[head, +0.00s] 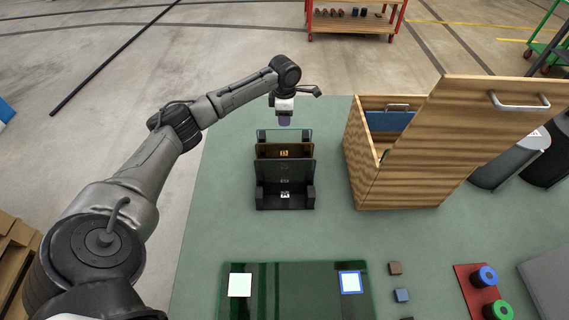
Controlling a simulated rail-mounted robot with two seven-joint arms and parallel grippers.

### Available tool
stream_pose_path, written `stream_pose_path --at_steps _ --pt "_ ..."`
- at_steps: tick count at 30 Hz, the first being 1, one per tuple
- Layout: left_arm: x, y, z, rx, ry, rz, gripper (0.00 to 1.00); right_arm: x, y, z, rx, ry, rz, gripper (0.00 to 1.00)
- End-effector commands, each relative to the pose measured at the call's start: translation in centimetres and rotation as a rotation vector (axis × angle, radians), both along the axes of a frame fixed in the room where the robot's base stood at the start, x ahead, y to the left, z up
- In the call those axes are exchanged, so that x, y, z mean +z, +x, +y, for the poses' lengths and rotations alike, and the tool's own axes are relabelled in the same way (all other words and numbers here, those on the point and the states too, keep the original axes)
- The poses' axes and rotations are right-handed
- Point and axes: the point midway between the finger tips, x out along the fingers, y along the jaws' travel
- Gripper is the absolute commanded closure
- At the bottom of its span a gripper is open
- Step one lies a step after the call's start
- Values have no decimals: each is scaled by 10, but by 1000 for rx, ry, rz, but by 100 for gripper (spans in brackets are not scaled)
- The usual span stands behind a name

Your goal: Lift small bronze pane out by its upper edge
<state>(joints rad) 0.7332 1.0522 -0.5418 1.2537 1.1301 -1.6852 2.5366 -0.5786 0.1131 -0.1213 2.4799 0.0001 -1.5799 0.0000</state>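The small bronze pane (268,151) stands upright in a dark rack (285,202) on the green surface. It is the middle one of three panes, with a clear greenish pane (265,134) behind it and a dark grey pane (285,173) in front. The grey pane hides its lower part; its upper edge shows. My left gripper (285,122) points down over the back end of the rack, near the clear pane's top edge. It appears apart from the bronze pane. Its finger gap cannot be made out. My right gripper is out of view.
A wooden box (395,185) with its tall wooden panel raised stands right of the rack. A dark green glass sheet (310,290) with two white squares lies in front. Small blocks and a red tray (468,285) lie at front right. Green surface is free left of the rack.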

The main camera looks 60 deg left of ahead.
Motion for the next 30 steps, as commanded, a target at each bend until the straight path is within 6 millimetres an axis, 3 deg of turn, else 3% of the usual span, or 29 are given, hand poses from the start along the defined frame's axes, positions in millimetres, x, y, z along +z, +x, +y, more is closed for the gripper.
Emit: stream_pose_path --at_steps 4,15,30 --pt "-13 0 0 47 0 2 64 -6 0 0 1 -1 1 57" --pt "-72 0 0 50 1 2 64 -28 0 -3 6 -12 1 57" --pt "-102 0 0 48 1 2 64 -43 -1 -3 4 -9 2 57"
